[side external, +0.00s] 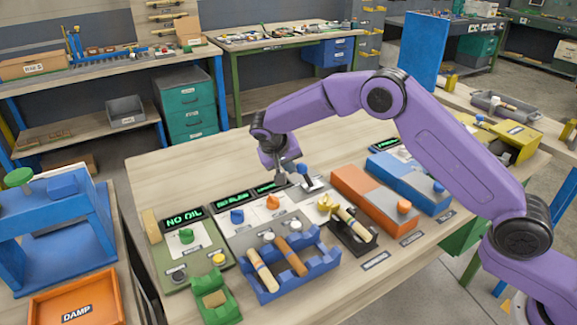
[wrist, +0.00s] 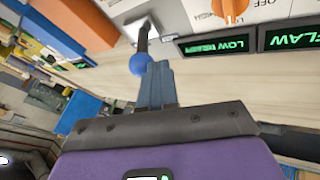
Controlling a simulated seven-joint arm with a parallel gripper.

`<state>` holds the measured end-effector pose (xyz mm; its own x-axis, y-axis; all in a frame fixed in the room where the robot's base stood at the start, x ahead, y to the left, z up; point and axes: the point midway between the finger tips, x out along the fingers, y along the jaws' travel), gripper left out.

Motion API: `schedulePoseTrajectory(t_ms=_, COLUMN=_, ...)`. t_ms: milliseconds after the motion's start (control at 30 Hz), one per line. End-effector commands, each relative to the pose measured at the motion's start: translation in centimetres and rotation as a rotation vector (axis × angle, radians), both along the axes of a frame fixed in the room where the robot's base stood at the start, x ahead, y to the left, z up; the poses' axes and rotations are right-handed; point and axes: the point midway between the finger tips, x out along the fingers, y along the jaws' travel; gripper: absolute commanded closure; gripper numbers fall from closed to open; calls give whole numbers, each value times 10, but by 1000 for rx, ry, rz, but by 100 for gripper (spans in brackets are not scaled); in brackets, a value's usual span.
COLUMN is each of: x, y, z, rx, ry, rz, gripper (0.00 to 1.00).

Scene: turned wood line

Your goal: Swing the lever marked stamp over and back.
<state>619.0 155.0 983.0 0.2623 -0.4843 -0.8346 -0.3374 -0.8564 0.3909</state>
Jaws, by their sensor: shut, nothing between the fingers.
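A lever with a blue ball knob (side external: 302,168) stands on a pale base plate (side external: 312,184) near the middle of the bench. In the wrist view the same blue knob (wrist: 139,64) sits on a dark stem (wrist: 142,38). No "stamp" marking on it can be read. My gripper (side external: 281,182) is shut and empty, just left of the lever in the side view. In the wrist view the closed fingertips (wrist: 156,70) lie right beside the knob; I cannot tell whether they touch it.
A green panel (side external: 168,259) reads "NO OIL". A pale panel with an orange knob (side external: 273,202) lies left of the lever, an orange box (side external: 352,184) right of it. A blue rack (side external: 262,293) with wooden pieces stands in front. Bare wood (side external: 185,165) lies behind.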

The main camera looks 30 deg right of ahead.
Motion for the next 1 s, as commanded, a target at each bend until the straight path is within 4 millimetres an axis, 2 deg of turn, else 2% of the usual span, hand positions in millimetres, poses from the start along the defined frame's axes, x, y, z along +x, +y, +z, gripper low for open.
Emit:
schedulePoseTrajectory(t_ms=567, x=0, y=-18, z=10, rx=127, ry=-1, rz=-5, gripper=100)
schedulePoseTrajectory(t_ms=1000, x=0, y=-62, z=24, rx=459, ry=-3, rz=-10, gripper=100)
